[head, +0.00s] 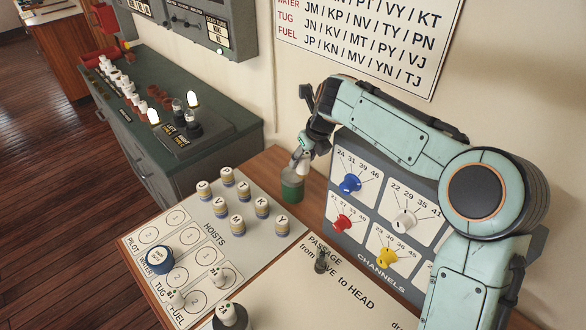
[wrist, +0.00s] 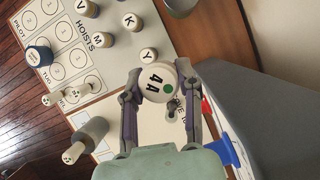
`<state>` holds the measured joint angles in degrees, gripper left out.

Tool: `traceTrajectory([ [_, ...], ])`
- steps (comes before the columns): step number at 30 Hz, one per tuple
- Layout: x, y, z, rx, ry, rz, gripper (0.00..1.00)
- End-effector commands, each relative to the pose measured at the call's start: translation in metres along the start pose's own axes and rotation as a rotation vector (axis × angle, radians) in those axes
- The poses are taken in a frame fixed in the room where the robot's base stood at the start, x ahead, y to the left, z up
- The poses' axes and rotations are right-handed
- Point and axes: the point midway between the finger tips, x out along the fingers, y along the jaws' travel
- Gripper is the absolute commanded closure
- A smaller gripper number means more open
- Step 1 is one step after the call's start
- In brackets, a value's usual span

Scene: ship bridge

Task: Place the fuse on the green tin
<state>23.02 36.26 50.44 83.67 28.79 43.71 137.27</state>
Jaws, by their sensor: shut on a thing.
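My gripper (wrist: 160,84) is shut on a fuse (wrist: 157,78) with a round white end marked 4A and a green dot. The fuse sits between the two fingers in the wrist view. In the head view my gripper (head: 301,160) is just above the green tin (head: 292,189), and the fuse is small and hard to separate from the fingers. The tin stands upright on the wooden desk beside the channels panel. I cannot tell whether the fuse touches the tin. A grey rounded edge at the top of the wrist view may be part of the tin.
The hoists board (head: 213,240) holds several lettered pegs, a blue round piece (head: 160,259) and small white pieces. The channels panel (head: 341,253) with coloured knobs stands close to the right of the tin. A small dark piece (head: 321,264) stands on the passage sheet.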

Motion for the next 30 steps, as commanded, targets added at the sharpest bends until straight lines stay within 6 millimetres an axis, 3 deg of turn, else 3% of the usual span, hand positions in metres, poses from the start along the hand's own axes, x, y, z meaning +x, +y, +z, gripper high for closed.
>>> traceTrajectory([
  [13, 0.067, -0.031, 0.054, -0.004, 0.003, 0.000, 1.00],
  [15, 0.090, -0.036, 0.058, -0.004, 0.006, 0.000, 1.00],
  [19, 0.114, -0.043, 0.065, -0.006, 0.005, -0.001, 1.00],
  [30, 0.133, -0.050, 0.071, -0.003, 0.002, -0.001, 1.00],
])
